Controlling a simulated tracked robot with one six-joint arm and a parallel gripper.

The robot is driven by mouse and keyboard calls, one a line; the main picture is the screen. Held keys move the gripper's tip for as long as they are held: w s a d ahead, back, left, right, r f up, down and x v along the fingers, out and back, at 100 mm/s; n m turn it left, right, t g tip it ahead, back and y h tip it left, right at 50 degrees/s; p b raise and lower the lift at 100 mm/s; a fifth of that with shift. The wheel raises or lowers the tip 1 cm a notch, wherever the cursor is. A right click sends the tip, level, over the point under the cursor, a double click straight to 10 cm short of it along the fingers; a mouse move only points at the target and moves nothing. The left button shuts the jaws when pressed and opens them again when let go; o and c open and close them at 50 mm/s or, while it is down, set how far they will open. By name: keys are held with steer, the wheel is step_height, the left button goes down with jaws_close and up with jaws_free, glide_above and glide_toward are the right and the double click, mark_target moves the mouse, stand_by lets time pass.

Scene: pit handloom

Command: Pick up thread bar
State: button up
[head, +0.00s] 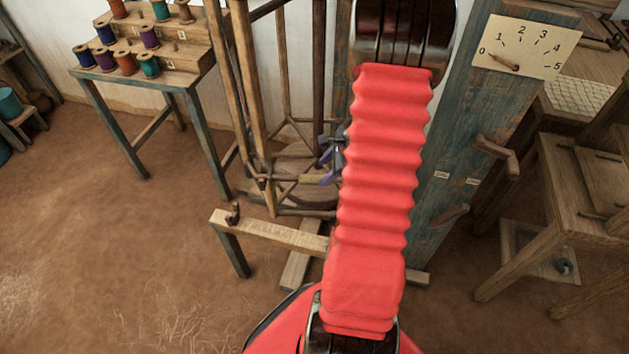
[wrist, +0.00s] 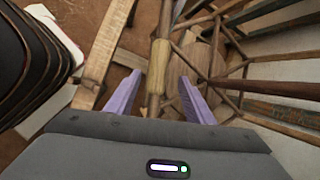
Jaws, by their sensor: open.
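My gripper (wrist: 160,76) has two purple fingers, standing apart and open, in the wrist view. A pale wooden grip on a thin rod (wrist: 158,62) lies in line with the gap between them; I cannot tell whether it is between the fingers or beyond them. In the head view my gripper (head: 331,162) is partly hidden by my red arm, close to the pale grip (head: 316,180) beside the upright wooden reel frame (head: 264,110). No piece is plainly marked as the thread bar, so I cannot tell whether this grip is it.
A wooden beam (head: 275,233) with a small hook runs below the reel; it also shows in the wrist view (wrist: 103,50). A spool stand (head: 155,60) is at left. A blue post (head: 465,130) with a dial (head: 527,47) and wooden crank stands right.

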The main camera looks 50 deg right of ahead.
mark_target(318, 178)
steer(key=shift+a+x, duration=0.15)
steer(key=shift+x, duration=1.15)
steer(key=shift+a+x, duration=0.1)
steer(key=shift+x, duration=1.2)
steer(key=shift+s, duration=0.1)
steer(key=shift+a, duration=0.1)
jaws_close()
